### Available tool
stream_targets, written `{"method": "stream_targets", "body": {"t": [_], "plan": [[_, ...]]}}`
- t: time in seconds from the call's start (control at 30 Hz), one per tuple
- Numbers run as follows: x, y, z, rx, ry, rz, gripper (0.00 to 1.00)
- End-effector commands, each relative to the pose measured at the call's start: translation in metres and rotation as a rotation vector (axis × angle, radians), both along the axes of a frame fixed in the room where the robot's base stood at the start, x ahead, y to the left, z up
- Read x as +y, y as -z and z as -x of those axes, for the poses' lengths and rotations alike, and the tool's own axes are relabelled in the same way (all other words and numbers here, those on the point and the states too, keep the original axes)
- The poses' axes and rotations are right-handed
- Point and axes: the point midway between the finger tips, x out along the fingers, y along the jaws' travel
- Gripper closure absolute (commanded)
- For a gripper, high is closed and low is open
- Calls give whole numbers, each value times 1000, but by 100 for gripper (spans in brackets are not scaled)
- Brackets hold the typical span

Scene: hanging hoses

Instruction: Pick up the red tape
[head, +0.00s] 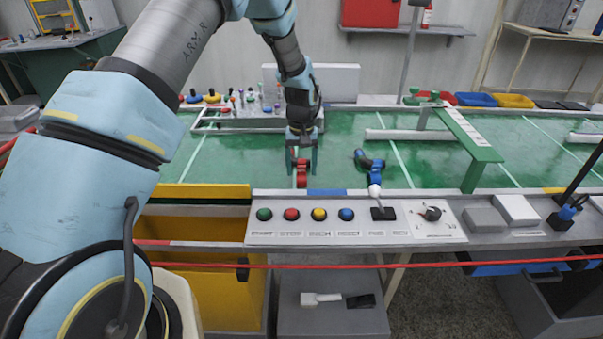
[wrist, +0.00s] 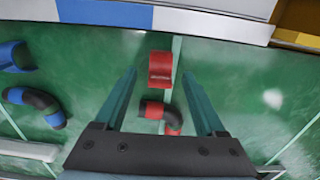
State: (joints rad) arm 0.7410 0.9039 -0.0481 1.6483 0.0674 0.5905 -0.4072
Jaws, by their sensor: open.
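A short red curved piece (wrist: 160,68), which looks like the red tape, lies on the green table top in the wrist view, with small dark marks on its lower edge. It appears between the two fingertips of my gripper (wrist: 158,76). A bent red-and-black piece (wrist: 163,113) lies closer to the palm, also between the fingers in the picture. In the head view my gripper (head: 301,165) points down, fingers apart, with red (head: 302,174) showing between them. Nothing is seen gripped. The height of the fingertips above the table is hard to tell.
Blue and blue-black bent pieces (head: 372,167) lie to the right in the head view. A panel with coloured buttons (head: 350,220) runs along the front edge. A green raised bar (head: 470,140) stands farther right. A rack of small items (head: 250,122) is behind.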

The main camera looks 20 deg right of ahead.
Motion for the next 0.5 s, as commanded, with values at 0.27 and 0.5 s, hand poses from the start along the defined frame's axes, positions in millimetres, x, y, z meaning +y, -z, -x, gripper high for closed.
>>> {"method": "stream_targets", "body": {"t": [0.27, 0.5], "plan": [[0, 0, 0, 0, 0, 0, 51], [0, 0, 0, 0, 0, 0, 78]]}}
